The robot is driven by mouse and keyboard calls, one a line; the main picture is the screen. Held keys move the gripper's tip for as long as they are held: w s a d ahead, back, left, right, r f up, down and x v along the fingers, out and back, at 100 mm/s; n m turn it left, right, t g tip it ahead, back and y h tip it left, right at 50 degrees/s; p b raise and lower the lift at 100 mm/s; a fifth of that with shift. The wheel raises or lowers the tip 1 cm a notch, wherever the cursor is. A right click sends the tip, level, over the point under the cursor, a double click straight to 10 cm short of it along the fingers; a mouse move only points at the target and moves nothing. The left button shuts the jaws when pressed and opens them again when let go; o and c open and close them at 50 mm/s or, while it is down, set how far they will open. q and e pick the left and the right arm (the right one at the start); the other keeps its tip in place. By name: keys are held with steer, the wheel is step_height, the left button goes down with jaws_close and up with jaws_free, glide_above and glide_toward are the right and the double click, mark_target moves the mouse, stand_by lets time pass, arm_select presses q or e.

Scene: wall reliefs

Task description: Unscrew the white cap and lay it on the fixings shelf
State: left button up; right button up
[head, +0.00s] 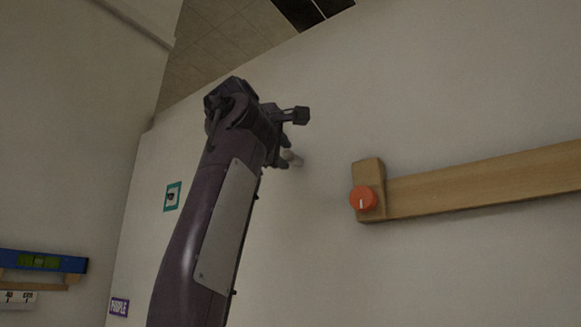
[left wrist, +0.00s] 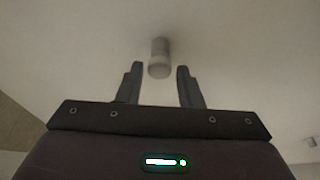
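The white cap (head: 290,156) shows as a small pale round end beside my left gripper in the head view, partly hidden by it. In the left wrist view the cap (left wrist: 159,68) is the pale round end of a short grey stub on the pale wall. My left gripper (head: 286,138) is close to the wall. Its fingers (left wrist: 160,71) are open, one on each side of the cap, with a gap on both sides. My right gripper is not in view. I cannot tell which thing is the fixings shelf.
A wooden rail (head: 480,182) with an orange knob (head: 363,198) is on the wall to the right. A teal-framed sign (head: 172,196) and a "PURPLE" label (head: 119,307) are left of my arm.

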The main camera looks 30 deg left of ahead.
arm_select(q)
steer(key=shift+a+f+m+t+b, duration=0.1)
steer(key=shift+f+m+t+b, duration=0.1)
steer(key=shift+m, duration=0.4)
steer(key=shift+f+m+t+b, duration=0.1)
steer(key=shift+m+b, duration=0.05)
steer(key=shift+m, duration=0.45)
steer(key=shift+r+m+h, duration=0.1)
steer(key=shift+m+h, duration=0.2)
steer(key=shift+m, duration=0.7)
steer(key=m+t+b, duration=0.1)
steer(key=m, duration=0.3)
steer(key=shift+a+h, duration=0.1)
steer(key=shift+h, duration=0.2)
steer(key=m+h, duration=0.1)
steer(key=m, duration=0.3)
steer(key=shift+r+t, duration=0.1)
steer(key=shift+t, duration=0.3)
jaws_close()
steer(key=n, duration=0.1)
steer(key=n+p, duration=0.1)
steer(key=n+y, duration=0.1)
steer(key=n, duration=0.1)
steer(key=shift+d+r+g+p, duration=0.2)
steer(key=shift+r+g+p, duration=0.05)
steer(key=shift+g+p, duration=0.15)
steer(key=shift+n, duration=0.8)
steer(key=shift+f+n, duration=0.2)
steer(key=shift+n, duration=0.1)
